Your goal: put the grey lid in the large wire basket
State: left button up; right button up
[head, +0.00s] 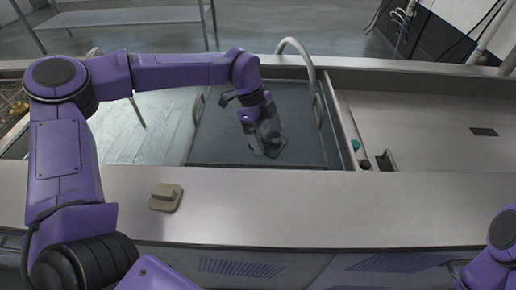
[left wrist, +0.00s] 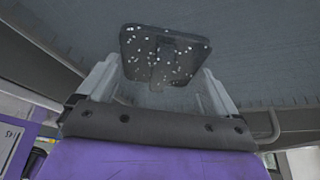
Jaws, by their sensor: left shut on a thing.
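The grey lid (head: 272,152) is a dark flat square plate with a raised grip. In the left wrist view the grey lid (left wrist: 165,58) is speckled with white dots and sits between my fingers. My left gripper (head: 264,142) is shut on its grip, with the arm reaching down over the large wire basket (head: 215,145). The basket is a wide dark mesh container with upright handles at left and right. The lid appears over the basket's near part; whether it touches the mesh is unclear. My right gripper is out of view; only part of that arm shows at the lower right.
A beige lid-like piece (head: 166,197) with a raised grip lies on the steel front ledge (head: 300,205). A curved metal pipe (head: 306,62) stands at the basket's back right. The counter on the right (head: 430,130) is mostly clear.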

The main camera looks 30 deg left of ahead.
pick_arm(q)
jog(key=n+t, duration=0.1)
jog(key=n, duration=0.1)
jog(key=f+n+t+b, duration=0.1)
jog(key=n, duration=0.2)
jog(key=shift+w+a, duration=0.15)
jog(key=shift+a, duration=0.05)
jog(key=shift+f+n, duration=0.25)
jog(key=shift+n, duration=0.15)
notch_tip(320, 180, down, 10)
jog(key=shift+r, duration=0.25)
jog(key=o, duration=0.9)
jog(key=shift+y, duration=0.3)
jog(key=v, duration=1.2)
jog(key=shift+p, duration=0.35)
jog(key=shift+r, duration=0.15)
